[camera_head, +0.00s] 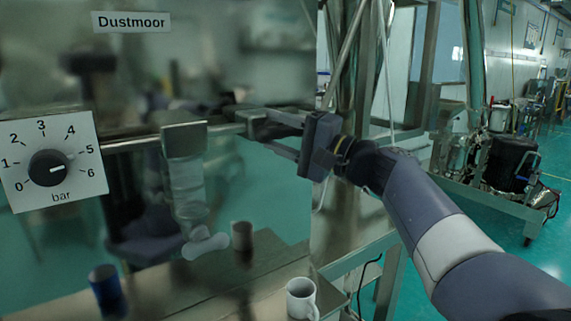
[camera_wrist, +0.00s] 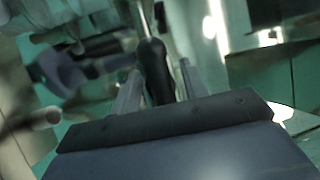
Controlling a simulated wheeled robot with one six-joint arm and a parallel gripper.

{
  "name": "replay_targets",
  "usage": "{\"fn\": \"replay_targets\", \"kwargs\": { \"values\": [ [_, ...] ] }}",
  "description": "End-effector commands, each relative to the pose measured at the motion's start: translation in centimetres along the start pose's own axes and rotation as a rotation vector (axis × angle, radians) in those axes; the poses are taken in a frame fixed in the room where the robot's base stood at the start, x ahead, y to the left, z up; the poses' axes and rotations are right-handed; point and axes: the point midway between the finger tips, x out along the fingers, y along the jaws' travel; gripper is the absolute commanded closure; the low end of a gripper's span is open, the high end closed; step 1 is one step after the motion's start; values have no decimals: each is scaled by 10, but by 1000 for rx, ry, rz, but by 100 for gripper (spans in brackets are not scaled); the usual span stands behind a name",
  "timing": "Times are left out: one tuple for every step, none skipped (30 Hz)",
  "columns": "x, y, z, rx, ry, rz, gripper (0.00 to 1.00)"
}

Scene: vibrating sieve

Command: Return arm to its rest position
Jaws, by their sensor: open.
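My gripper (camera_head: 258,132) is in the middle of the head view, its two fingers pointing left at the metal panel. A black handle (camera_head: 266,128) at the end of a horizontal metal rod (camera_head: 135,143) lies between the fingers. In the wrist view the same black handle (camera_wrist: 153,68) stands between the two grey fingers of my gripper (camera_wrist: 157,78). The fingers are open, with gaps visible beside the handle there. My arm reaches in from the lower right.
A polished panel (camera_head: 210,60) labelled Dustmoor fills the left and mirrors the scene. A bar-scale dial (camera_head: 48,168) sits on it. A white mug (camera_head: 301,298) stands on the ledge below my gripper. Metal posts rise behind my gripper. Green floor (camera_head: 557,165) is open at the far right.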

Motion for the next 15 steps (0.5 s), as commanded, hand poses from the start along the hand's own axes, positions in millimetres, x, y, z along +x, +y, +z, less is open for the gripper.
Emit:
{"fn": "replay_targets", "kwargs": {
  "values": [
    [7, -2, 1, 1, -4, 0, 58],
    [8, -2, 0, -6, -3, 3, 58],
    [7, -3, 0, -22, -4, 10, 58],
    [6, -2, 0, -30, -6, 14, 58],
    [6, -2, 0, -37, -7, 17, 58],
    [6, -1, 0, -45, -9, 21, 58],
    [6, -1, 0, -50, -10, 23, 58],
    [6, 0, 0, -53, -10, 25, 58],
    [6, 0, 0, -56, -11, 26, 58],
    [6, 0, 0, -57, -11, 27, 58],
    [6, 0, 0, -57, -11, 27, 58],
    [5, 1, 0, -57, -11, 27, 58],
    [5, 1, 0, -57, -11, 27, 58],
    [5, 1, 0, -57, -11, 27, 58],
    [5, 1, 0, -57, -11, 27, 58]
  ]
}}
